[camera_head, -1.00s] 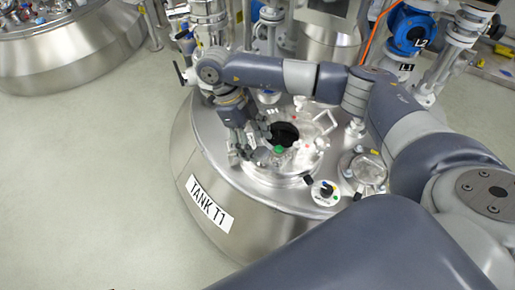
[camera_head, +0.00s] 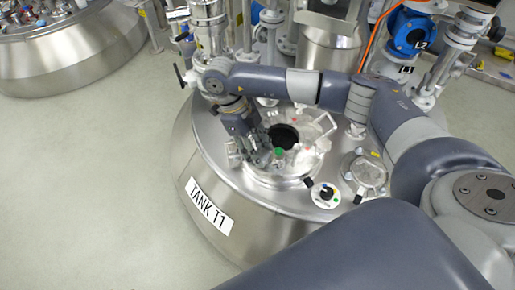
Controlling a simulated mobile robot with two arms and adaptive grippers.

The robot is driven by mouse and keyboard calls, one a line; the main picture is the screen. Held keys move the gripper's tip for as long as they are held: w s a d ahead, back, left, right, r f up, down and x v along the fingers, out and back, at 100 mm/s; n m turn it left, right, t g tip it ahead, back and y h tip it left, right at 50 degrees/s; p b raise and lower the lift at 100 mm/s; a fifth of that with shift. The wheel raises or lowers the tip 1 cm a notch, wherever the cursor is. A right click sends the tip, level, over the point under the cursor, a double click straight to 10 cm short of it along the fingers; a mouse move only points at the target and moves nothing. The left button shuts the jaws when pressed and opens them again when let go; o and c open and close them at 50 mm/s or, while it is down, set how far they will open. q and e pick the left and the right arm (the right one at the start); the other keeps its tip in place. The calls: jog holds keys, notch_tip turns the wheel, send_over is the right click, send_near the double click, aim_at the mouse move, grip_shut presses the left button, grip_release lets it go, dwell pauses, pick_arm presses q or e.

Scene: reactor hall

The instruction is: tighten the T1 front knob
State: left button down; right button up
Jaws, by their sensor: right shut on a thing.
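Tank T1 (camera_head: 190,165) is a wide steel vessel with a "TANK T1" label (camera_head: 209,206) on its side. A round hatch (camera_head: 270,180) with a dark round opening or glass (camera_head: 284,136) sits on its lid. My right gripper (camera_head: 258,160) reaches down at the left front rim of the hatch. Its fingers are shut on the T1 front knob, which they hide almost wholly. A small green-topped part (camera_head: 279,152) shows just right of the fingers. My left gripper is not in view.
A white dial with a black handle (camera_head: 325,194) and a smaller round cover (camera_head: 369,172) lie right of the hatch. A bent handle (camera_head: 322,126) stands on the hatch. Blue valve L2 (camera_head: 408,33) and pipes rise behind. Another tank (camera_head: 70,50) stands at far left; floor between is clear.

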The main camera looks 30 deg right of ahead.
jog(key=shift+r+m, duration=0.1)
jog(key=shift+m, duration=0.2)
jog(key=m+p, duration=0.1)
jog(key=m+y+p, duration=0.1)
jog(key=m, duration=0.1)
jog(key=shift+w+d+g, duration=0.1)
jog(key=shift+d+g, duration=0.1)
jog(key=shift+g, duration=0.1)
jog(key=shift+m+y+p, duration=0.3)
jog(key=shift+p, duration=0.05)
jog(key=m+y+p, duration=0.1)
jog(key=m+p, duration=0.1)
jog(key=m, duration=0.1)
jog(key=shift+d, duration=0.2)
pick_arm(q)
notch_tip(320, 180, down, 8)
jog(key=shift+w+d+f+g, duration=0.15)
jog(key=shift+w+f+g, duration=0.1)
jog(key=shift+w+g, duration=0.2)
pick_arm(e)
jog(key=shift+w+m, duration=0.1)
jog(key=shift+m, duration=0.2)
jog(key=o, duration=1)
jog(key=shift+o, duration=0.2)
